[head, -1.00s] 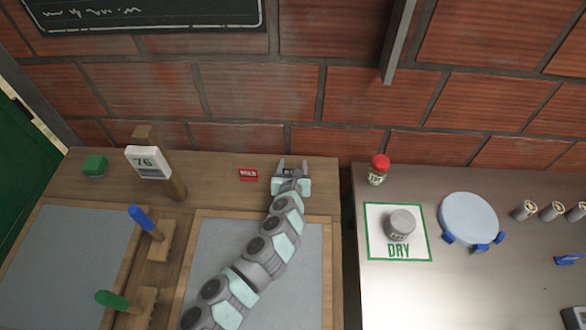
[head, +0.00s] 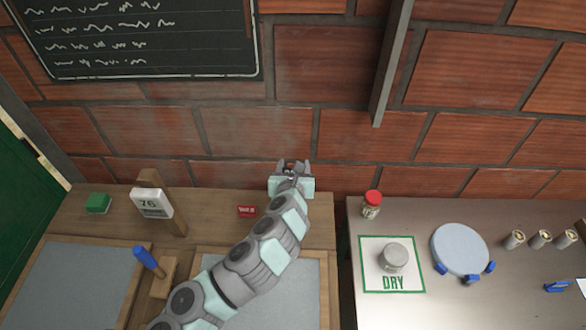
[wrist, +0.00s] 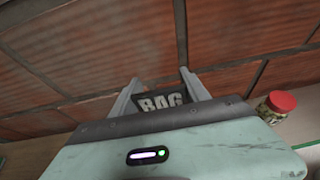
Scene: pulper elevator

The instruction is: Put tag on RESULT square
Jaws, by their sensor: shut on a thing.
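My gripper (head: 290,166) is shut on a dark tag with pale letters, BAG (wrist: 163,102), seen between the fingers in the wrist view. It holds the tag up in front of the brick wall, above the back of the wooden bench. A red tag (head: 246,211) with small white lettering is on the bench, left of and below my gripper. I see no square marked RESULT. A green-bordered white square marked DRY (head: 415,277) lies on the metal table at right, with a grey-lidded container (head: 393,257) on it.
A red-lidded jar (head: 371,204) stands at the metal table's back left edge. Right of the DRY square are a round pale blue dish (head: 461,250) and several small cylinders (head: 539,239). A post with a 76 sign (head: 152,203) and a blue handle (head: 148,262) rise at left.

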